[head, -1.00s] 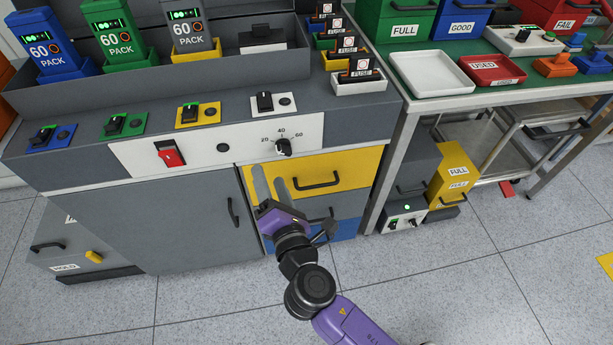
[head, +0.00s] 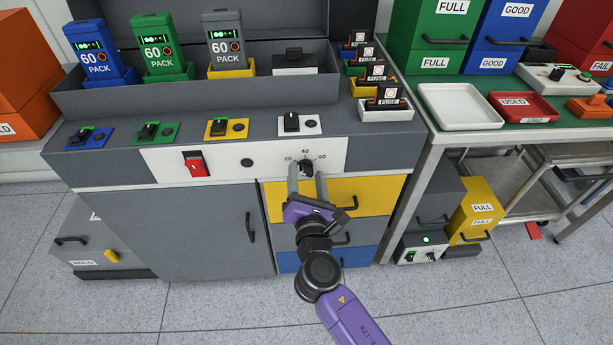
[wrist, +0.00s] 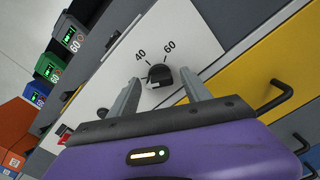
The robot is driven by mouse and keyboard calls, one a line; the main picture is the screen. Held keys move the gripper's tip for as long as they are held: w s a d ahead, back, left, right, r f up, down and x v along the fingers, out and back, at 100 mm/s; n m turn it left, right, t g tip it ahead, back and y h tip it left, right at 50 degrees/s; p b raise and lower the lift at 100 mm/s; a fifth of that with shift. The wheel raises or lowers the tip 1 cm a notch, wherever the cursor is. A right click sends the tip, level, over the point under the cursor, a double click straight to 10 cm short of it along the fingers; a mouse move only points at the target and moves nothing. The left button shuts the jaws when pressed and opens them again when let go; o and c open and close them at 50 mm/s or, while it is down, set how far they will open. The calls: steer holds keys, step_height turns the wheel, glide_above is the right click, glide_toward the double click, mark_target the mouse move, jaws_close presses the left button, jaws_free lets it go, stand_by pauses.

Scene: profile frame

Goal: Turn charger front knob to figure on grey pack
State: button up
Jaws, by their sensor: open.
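The black front knob (head: 306,168) sits on the charger's white front panel (head: 262,160), under a scale marked 20, 40 and 60. The knob also shows in the wrist view (wrist: 160,75), with 40 and 60 readable above it; I cannot tell exactly which figure it points at. The grey pack (head: 225,38) stands in the yellow holder at the back and reads 60. My gripper (head: 307,177) is open, its two grey fingers pointing at the panel. In the wrist view the fingers (wrist: 161,86) stand one on each side of the knob, apart from it.
A red switch (head: 195,165) and a small black button (head: 246,163) are left of the knob on the panel. A yellow drawer (head: 374,194) with a black handle lies just below. Coloured switch plates line the ledge above. A green-topped bench (head: 460,128) stands at right.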

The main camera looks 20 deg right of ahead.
steer(key=shift+w, duration=0.1)
jaws_close()
steer(key=shift+m, duration=0.3)
steer(key=m+b, duration=0.3)
steer(key=m, duration=0.2)
steer(key=shift+f+b, duration=0.2)
steer(key=shift+b, duration=0.15)
steer(key=m+b, duration=0.4)
steer(key=m, duration=0.2)
steer(key=shift+m, duration=0.3)
steer(key=m+b, duration=0.4)
steer(key=m, duration=0.2)
steer(key=m+b, duration=0.4)
steer(key=m, duration=0.1)
steer(key=shift+m, duration=0.4)
